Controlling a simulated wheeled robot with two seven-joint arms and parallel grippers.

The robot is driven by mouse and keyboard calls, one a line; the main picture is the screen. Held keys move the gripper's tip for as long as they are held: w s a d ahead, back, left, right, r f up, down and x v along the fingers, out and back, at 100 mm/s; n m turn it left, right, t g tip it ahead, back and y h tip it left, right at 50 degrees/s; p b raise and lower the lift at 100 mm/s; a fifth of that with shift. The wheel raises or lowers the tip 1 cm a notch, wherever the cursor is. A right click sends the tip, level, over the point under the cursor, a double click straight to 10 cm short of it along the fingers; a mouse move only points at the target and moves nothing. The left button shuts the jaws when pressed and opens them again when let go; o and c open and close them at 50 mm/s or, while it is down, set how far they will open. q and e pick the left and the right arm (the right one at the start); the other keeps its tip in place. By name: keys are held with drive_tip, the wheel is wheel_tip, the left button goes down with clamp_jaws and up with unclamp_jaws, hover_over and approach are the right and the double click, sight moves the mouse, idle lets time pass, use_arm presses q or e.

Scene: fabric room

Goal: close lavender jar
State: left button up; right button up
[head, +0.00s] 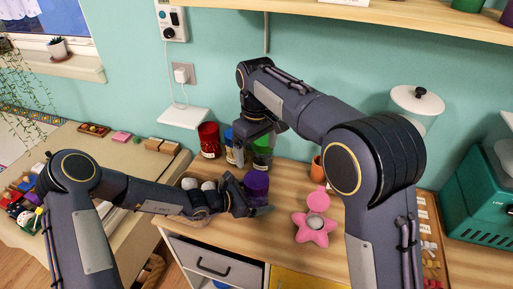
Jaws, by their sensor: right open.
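The lavender jar (257,183), a purple cylinder, stands at the left part of the wooden counter. My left gripper (248,197) is at the jar from the left, with its fingers on either side of it. The fingers look closed on the jar, though the far contact is partly hidden. My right gripper (250,154) points down behind and a little above the jar, in front of the blue and green jars. Its jaws are open and I see nothing between them. I cannot make out a separate purple lid.
A red jar (208,140), a blue jar (229,146) and a green jar (263,150) stand along the wall. A pink star-shaped holder (313,229) sits to the right on the counter (283,221). A white canister (417,104) and a teal machine (482,200) are farther right.

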use_arm(q)
drive_tip(key=shift+a, duration=0.1)
drive_tip(key=v, duration=0.7)
drive_tip(key=shift+s+a+r, duration=0.1)
drive_tip(key=shift+s+a, duration=0.05)
drive_tip(key=shift+a, duration=0.15)
use_arm(e)
drive_tip(key=shift+f, duration=0.25)
